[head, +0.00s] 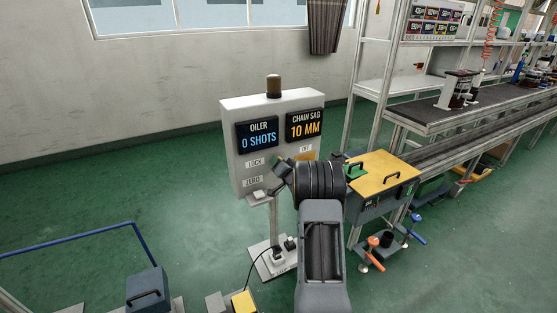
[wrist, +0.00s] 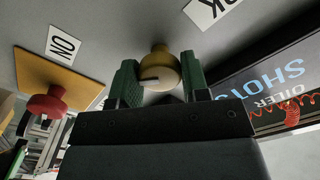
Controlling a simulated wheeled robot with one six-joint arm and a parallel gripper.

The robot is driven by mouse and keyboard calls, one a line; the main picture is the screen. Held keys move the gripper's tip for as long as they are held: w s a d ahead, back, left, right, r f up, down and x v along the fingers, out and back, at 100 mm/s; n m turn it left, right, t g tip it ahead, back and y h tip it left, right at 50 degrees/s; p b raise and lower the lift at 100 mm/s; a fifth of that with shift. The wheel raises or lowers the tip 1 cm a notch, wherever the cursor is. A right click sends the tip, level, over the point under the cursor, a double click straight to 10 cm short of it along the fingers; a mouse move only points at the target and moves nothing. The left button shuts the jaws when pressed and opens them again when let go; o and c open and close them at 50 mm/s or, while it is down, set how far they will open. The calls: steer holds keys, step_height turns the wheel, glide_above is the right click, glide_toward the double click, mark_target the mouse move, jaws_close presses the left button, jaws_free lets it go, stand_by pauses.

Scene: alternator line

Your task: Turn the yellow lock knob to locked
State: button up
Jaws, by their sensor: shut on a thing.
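The yellow lock knob (wrist: 160,64) sits on the grey face of the panel box (head: 233,160), near the LOCK label (head: 255,163). In the wrist view my gripper (wrist: 158,80) has its two green fingers on either side of the knob, shut on it. A dark mark shows on the knob's side. In the head view my gripper and wrist hide the knob; the gripper (head: 279,174) is at the panel's lower front. Whether the knob points to locked cannot be told.
A red button (wrist: 50,105) on a yellow plate (wrist: 50,75) is beside the knob. The panel shows OILER 0 SHOTS (head: 258,135) and CHAIN SAG 10 MM (head: 305,124). A yellow-topped case (head: 385,170) and a workbench stand right.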

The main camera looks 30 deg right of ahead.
steer(key=shift+m+p, duration=2.3)
steer(key=shift+m, duration=3)
steer(key=o, duration=0.9)
steer(key=s+a, duration=0.1)
steer(key=s, duration=1.2)
steer(key=shift+s+a+p, duration=0.3)
steer(key=shift+s+a, duration=0.05)
steer(key=shift+a, duration=0.05)
